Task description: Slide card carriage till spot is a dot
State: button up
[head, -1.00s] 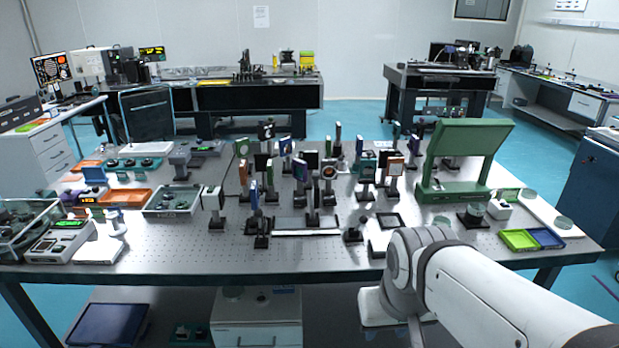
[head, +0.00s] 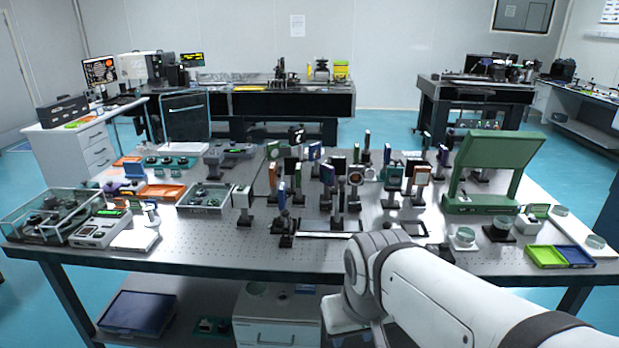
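Many small post-mounted optics crowd the middle of the optical table (head: 215,255). A pale rail-like strip (head: 325,235) lies along the table in front of them. A round dark-rimmed mount (head: 354,179) stands behind the strip, with small upright plates around it. I cannot tell which piece is the card carriage, and no light spot can be made out at this size. My white arm reaches in from the lower right to the table's front edge.
Green and blue trays (head: 560,256) lie at the front right corner. Glass-walled bins (head: 55,215) and a grey instrument (head: 102,229) fill the left end. The front left strip of tabletop is mostly clear.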

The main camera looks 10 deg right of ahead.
aim_at(337, 222)
jog(key=i, duration=1)
